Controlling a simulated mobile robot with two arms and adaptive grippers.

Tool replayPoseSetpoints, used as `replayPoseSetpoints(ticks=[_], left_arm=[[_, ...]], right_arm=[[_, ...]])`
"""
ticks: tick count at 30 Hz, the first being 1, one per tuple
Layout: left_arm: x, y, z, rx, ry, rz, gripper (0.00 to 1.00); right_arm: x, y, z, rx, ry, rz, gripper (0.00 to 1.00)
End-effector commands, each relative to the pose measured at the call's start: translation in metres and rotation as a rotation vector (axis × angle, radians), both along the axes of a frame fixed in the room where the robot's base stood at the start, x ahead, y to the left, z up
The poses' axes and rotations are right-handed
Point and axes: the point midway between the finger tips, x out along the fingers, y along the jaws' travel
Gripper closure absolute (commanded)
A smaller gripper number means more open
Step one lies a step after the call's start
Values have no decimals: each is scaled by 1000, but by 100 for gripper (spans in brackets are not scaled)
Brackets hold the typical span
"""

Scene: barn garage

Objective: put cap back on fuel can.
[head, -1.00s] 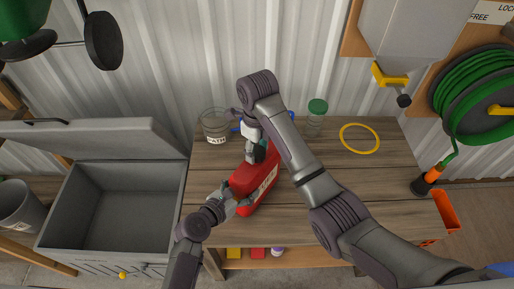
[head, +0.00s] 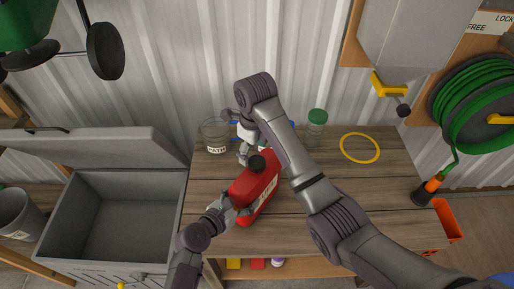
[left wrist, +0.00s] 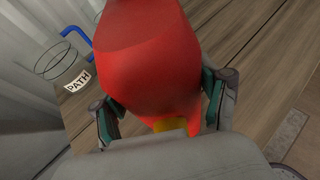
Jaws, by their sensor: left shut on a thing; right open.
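The red fuel can (head: 256,190) lies tilted over the workbench, its top end toward the wall. My left gripper (head: 238,208) is shut on its near part. In the left wrist view the red can (left wrist: 150,70) fills the space between the two fingers. A round black cap (head: 257,163) shows at the can's top end; I cannot tell whether it is seated on the opening. My right gripper (head: 246,152) is open just beside the cap, on its upper left. My right forearm hides part of the can's far side.
A glass jar labelled PATH (head: 216,136) stands at the back left of the workbench (head: 330,165). A green-lidded jar (head: 316,122) stands at the back, and a yellow ring (head: 360,148) lies to the right. An open grey chest (head: 110,215) is left of the bench.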

Motion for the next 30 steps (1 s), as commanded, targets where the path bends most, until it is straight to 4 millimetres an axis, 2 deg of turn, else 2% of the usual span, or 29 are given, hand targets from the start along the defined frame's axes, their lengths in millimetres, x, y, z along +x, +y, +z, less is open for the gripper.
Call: replayPoseSetpoints(ticks=[1,30], left_arm=[[-3,0,-6,7,11,-4,100],[-4,0,-6,7,12,-5,100]], right_arm=[[-1,-1,0,-8,2,84,29],[-4,0,32,-172,-69,2395,29]])
